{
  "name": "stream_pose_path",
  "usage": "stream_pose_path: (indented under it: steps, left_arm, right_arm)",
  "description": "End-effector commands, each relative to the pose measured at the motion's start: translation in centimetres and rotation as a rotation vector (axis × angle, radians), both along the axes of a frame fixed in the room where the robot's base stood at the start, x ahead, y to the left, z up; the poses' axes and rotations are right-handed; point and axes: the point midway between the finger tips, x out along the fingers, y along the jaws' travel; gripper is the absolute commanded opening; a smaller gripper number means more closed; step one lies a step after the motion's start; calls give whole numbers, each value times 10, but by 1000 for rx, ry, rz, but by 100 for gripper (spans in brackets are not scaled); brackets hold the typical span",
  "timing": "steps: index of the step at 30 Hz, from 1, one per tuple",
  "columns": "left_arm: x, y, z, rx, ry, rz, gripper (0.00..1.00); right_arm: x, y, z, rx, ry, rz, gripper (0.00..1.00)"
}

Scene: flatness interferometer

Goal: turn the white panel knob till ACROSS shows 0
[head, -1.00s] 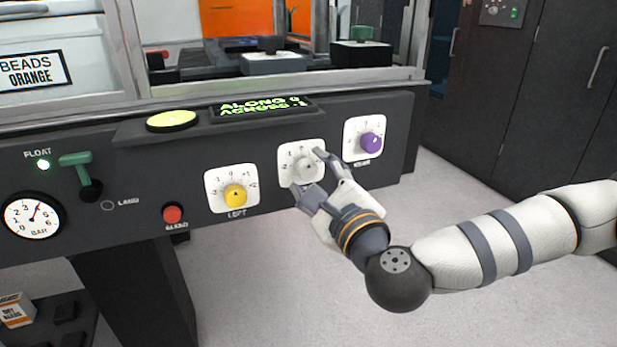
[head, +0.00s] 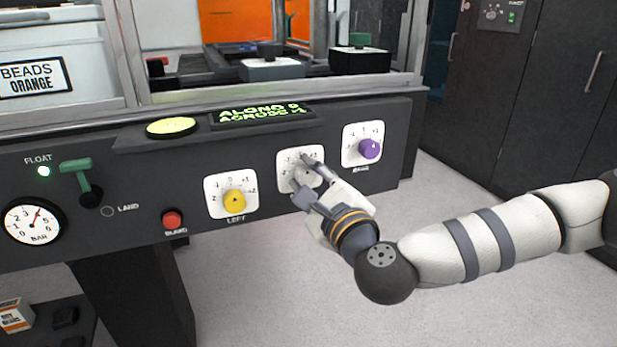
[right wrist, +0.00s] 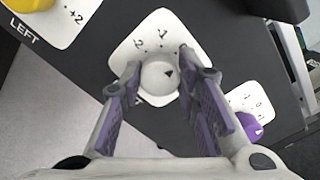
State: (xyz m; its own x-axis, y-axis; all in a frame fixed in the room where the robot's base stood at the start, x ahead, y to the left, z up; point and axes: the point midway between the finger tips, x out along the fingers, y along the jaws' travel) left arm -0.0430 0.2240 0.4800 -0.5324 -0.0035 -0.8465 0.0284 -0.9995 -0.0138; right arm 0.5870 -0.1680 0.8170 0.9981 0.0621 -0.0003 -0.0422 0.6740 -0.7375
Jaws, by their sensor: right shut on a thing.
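The white panel knob (right wrist: 159,78) sits on a white dial plate (right wrist: 143,42) between the yellow and purple knobs. My right gripper (right wrist: 160,85) has its two fingers on either side of this knob and is shut on it. In the head view my right gripper (head: 309,178) reaches the plate from the lower right and hides most of the knob. The green display (head: 262,114) reads ALONG 0 on top; its ACROSS line is hard to read, seemingly a minus value. My left gripper is not in view.
The yellow LEFT knob (head: 235,201) is left of the white one and the purple knob (head: 369,149) is right of it. A red button (head: 172,220), green FLOAT lever (head: 77,172) and pressure gauge (head: 33,221) lie further left. A yellow-green pad (head: 172,127) tops the ledge.

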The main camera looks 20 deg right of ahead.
Motion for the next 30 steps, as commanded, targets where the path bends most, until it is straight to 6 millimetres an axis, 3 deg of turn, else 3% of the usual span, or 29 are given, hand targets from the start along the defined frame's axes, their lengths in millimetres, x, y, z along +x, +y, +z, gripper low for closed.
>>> stream_pose_path:
  steps: [21,30]
  left_arm:
    - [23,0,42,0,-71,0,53]
    - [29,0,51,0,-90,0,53]
  right_arm:
    - [0,1,4,-540,-21,-2,2]
    - [0,1,1,-688,-25,-1,2]
